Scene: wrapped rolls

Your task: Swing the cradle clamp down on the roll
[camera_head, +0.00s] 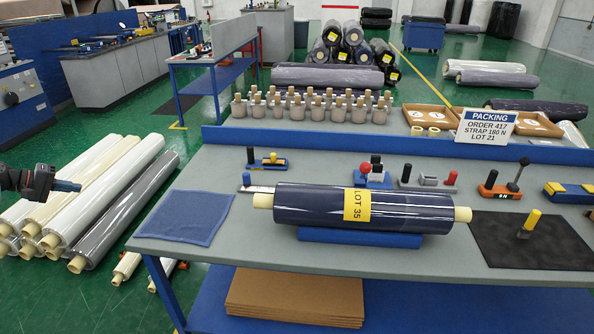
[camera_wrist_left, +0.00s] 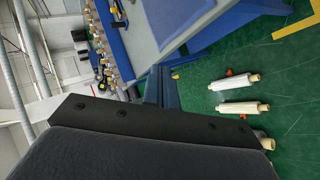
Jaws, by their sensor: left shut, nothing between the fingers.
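The roll (camera_head: 300,207), dark blue and shiny with a yellow LOT 35 label (camera_head: 357,204), lies lengthwise in a low blue cradle (camera_head: 360,238) on the grey bench. Its pale core ends stick out on both sides. Behind its left end a flat metal strip with a blue knob (camera_head: 247,179) shows; I cannot tell if it is the clamp, as the roll hides part of it. My left gripper (camera_head: 70,186) is at the far left, shut and empty, well left of the bench and apart from the roll. My right gripper is out of view.
A blue cloth (camera_head: 186,217) lies left of the roll, a dark mat (camera_head: 520,240) with a yellow-handled tool (camera_head: 530,224) right. Small fixtures with knobs (camera_head: 372,175) line the bench behind the roll. Wrapped rolls (camera_head: 90,195) are stacked on the floor near my left gripper.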

